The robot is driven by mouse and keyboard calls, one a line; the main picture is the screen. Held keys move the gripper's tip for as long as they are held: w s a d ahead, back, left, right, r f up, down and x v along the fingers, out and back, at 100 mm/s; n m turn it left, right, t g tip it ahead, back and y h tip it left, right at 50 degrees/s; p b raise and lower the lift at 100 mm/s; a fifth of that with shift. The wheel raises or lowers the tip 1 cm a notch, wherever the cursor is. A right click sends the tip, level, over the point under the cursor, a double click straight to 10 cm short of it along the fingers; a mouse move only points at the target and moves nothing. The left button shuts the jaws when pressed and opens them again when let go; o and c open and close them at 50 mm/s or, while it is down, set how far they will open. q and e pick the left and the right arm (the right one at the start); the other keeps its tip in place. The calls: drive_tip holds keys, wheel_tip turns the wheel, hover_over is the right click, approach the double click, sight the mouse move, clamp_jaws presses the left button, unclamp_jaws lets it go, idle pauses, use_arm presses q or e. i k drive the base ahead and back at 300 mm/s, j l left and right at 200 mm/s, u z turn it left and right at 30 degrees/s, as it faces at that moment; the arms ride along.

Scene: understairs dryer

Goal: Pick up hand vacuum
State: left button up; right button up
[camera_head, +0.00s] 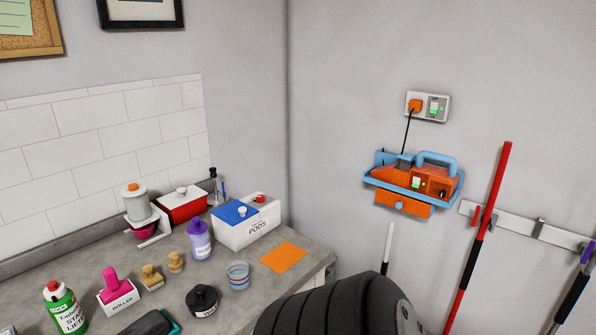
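What looks like the hand vacuum (432,180) is an orange body with a blue loop handle on top. It sits in a blue cradle (377,184) on the right wall. A small green light shows on its front. A black cord runs from the cradle area up to an orange plug in a wall socket (438,107). Neither of my grippers is in view. A black ribbed part, likely of my own arm, fills the bottom middle, below and left of the vacuum.
A grey counter (225,300) at the left holds several bottles, a white pods box (232,235), a red box (183,207) and an orange cloth (284,257). A red-and-black pole (483,228) hangs on a wall rail (553,234) right of the vacuum.

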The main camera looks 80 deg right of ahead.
sight(433, 180)
drive_tip(key=l+z, duration=0.1)
drive_tip(key=z, duration=1.65)
drive_tip(key=k+l, duration=0.05)
drive_tip(key=l, duration=0.05)
